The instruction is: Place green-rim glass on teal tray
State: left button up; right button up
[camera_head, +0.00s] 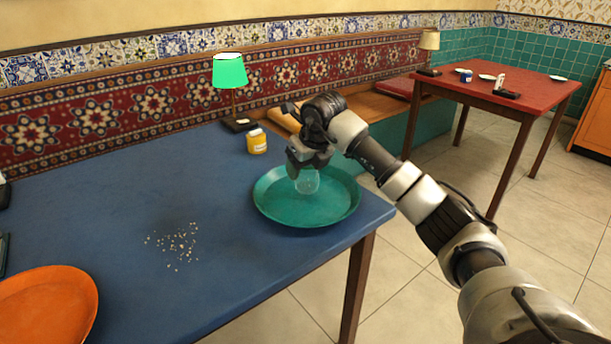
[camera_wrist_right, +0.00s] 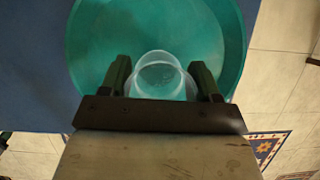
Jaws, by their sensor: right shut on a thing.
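The teal tray (camera_head: 275,208) lies near the right end of the blue table. It fills the upper middle of the right wrist view (camera_wrist_right: 95,45). A clear glass (camera_head: 307,182) is over the tray in my right gripper (camera_head: 305,168). In the right wrist view the glass (camera_wrist_right: 158,76) sits between the two dark fingers of the gripper (camera_wrist_right: 162,82). The gripper is shut on it. A green rim cannot be made out against the teal. I cannot tell whether the glass base touches the tray. My left gripper is not in view.
The blue table (camera_head: 120,220) holds an orange tray (camera_head: 45,305), scattered crumbs (camera_head: 175,245), a yellow jar (camera_head: 257,142) and a green-shaded lamp (camera_head: 230,72). The jar and lamp stand behind the teal tray. A red table (camera_head: 500,85) stands farther back.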

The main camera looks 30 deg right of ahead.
jog(key=shift+f, duration=1.1)
jog(key=shift+f, duration=0.15)
jog(key=o, duration=1)
